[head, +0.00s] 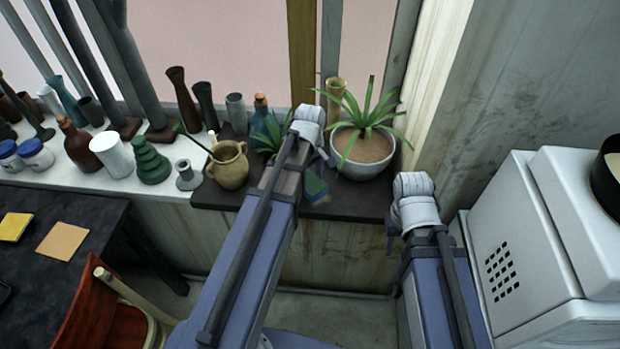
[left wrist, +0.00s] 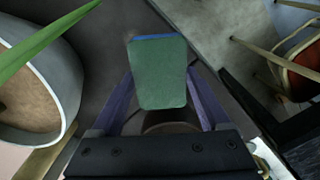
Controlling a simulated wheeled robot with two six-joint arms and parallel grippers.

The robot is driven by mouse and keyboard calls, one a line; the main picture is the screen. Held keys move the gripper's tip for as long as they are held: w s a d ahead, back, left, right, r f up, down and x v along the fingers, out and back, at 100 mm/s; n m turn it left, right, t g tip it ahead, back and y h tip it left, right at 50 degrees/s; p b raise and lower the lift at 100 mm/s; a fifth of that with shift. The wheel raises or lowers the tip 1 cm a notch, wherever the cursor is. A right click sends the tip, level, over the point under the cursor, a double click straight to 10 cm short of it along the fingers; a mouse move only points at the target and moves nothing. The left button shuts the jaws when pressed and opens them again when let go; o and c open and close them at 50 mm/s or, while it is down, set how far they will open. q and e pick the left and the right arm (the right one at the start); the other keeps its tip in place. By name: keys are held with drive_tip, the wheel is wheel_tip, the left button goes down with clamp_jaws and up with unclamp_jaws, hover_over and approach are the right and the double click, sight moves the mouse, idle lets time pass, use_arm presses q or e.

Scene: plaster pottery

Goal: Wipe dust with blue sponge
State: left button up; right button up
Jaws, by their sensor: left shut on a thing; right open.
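The blue sponge (head: 316,188) shows a green face and a blue edge. It is in my left gripper (head: 318,178), over the dark sill (head: 345,200) in front of the white plant pot. In the left wrist view the sponge (left wrist: 160,75) sits between the two fingers of the left gripper (left wrist: 160,90), with its green face towards the camera. I cannot tell whether it touches the sill. My right gripper (head: 390,228) is open, just right of the sill's end, and mostly hidden by its own wrist. No dust can be made out clearly.
A white pot (head: 362,165) with a spiky plant stands close beside the left gripper; a tan jug (head: 228,166) stands to its left. Several vases and bottles crowd the white sill (head: 100,180). A white machine (head: 525,235) is at right. A chair (head: 95,310) is at lower left.

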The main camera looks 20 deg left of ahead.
use_arm(q)
wheel_tip(320, 180, up, 3)
drive_tip(key=p, duration=0.3)
drive_tip(key=shift+r, duration=0.1)
idle(0.4)
